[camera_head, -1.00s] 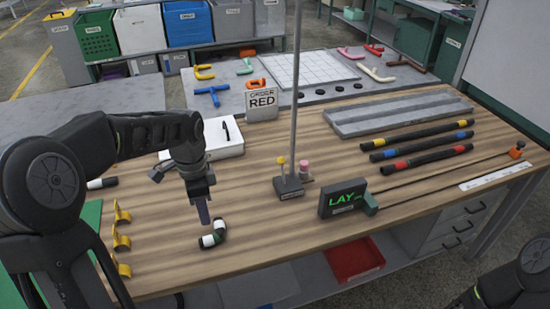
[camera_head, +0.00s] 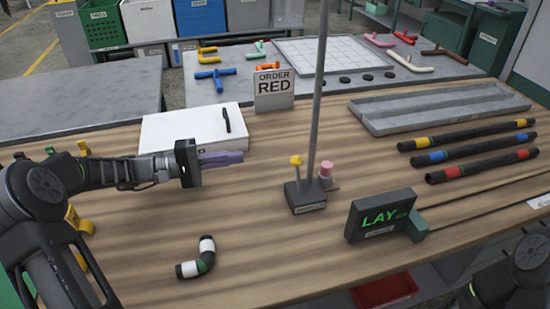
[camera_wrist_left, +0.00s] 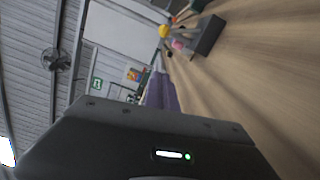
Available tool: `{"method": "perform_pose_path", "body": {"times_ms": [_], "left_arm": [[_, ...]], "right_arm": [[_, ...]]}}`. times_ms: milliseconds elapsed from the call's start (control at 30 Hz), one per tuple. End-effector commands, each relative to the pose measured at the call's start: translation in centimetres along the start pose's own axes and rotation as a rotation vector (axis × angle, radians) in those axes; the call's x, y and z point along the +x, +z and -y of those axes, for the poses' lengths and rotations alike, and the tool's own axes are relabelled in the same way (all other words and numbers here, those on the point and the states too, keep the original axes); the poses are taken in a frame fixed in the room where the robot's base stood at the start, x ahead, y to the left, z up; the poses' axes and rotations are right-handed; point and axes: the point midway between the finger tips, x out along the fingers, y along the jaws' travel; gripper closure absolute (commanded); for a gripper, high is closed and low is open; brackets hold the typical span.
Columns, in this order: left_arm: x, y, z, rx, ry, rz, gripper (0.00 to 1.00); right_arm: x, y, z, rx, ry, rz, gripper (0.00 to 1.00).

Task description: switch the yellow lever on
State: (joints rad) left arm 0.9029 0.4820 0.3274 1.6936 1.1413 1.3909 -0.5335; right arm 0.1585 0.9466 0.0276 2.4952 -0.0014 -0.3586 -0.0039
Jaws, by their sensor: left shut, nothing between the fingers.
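The yellow lever (camera_head: 296,161) stands up from a small dark base (camera_head: 305,196) at the foot of a grey pole, near the middle of the table. Its yellow knob also shows in the left wrist view (camera_wrist_left: 164,31), near the top. My left gripper (camera_head: 240,155) is shut and empty, its purple fingers level and pointing right toward the lever. A clear gap lies between the fingertips and the lever. The purple fingers show in the left wrist view (camera_wrist_left: 161,92) too. My right gripper is not in view; only part of my right arm shows at the lower right.
A white box (camera_head: 195,130) with a pen lies behind my left gripper. A black-and-white hose piece (camera_head: 197,258) lies in front.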

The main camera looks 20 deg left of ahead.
Motion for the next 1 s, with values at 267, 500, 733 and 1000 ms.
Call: {"method": "perform_pose_path", "body": {"times_ms": [267,500,733,1000], "left_arm": [[-0.1,-0.2,-0.3,-0.008,0.017,-0.008,1.0],[0.5,-0.2,-0.3,-0.006,0.015,-0.006,1.0],[3.2,-0.1,-0.3,-0.006,0.016,-0.003,1.0],[8.6,-0.1,-0.4,-0.007,0.016,-0.002,1.0]], "right_arm": [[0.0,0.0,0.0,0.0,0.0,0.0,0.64],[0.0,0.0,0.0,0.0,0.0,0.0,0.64],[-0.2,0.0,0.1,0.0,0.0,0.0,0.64],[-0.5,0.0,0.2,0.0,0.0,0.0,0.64]]}}
